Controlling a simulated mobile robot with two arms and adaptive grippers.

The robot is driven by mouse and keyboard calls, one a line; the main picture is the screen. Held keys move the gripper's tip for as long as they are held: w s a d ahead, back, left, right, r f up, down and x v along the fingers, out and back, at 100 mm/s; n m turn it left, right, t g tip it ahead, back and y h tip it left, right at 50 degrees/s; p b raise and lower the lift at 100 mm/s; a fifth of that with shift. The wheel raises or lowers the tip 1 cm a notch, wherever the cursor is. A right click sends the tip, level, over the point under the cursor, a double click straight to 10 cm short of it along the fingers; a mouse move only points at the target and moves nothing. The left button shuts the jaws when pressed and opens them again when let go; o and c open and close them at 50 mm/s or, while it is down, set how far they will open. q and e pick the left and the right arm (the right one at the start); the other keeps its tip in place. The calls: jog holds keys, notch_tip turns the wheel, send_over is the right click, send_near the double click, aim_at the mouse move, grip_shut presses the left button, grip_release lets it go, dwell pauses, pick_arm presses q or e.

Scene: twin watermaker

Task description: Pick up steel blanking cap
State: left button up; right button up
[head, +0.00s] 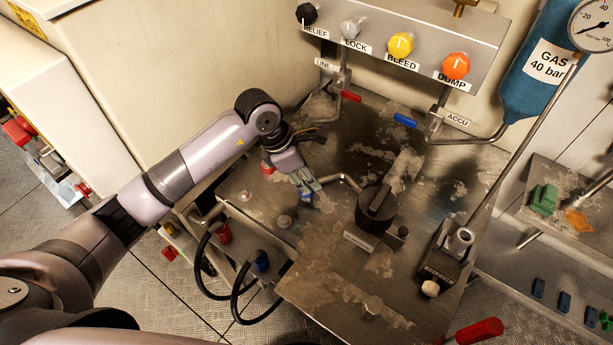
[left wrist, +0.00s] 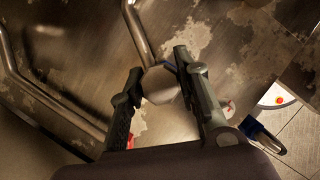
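A round grey steel piece, which looks like the blanking cap (left wrist: 161,86), shows between my left fingers in the left wrist view, by the end of a bent steel pipe (left wrist: 138,30). I cannot tell whether it is joined to the pipe. My left gripper (head: 307,192) points down at the steel bench top in the head view, with its fingers hiding most of that spot. In the left wrist view the fingers of this gripper (left wrist: 158,70) are apart, one on each side of the piece, without a clear grip on it. My right gripper is not in view.
A black knob (head: 376,208) stands right of the left gripper on the worn bench top (head: 330,275). Small steel studs (head: 285,222) stand nearby. A valve panel (head: 420,35) is at the back. A lever block (head: 450,255) is at the right. Black hoses (head: 207,270) hang at the front left.

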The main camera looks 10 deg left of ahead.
pick_arm(q)
grip_shut()
jog(key=shift+r, duration=0.1)
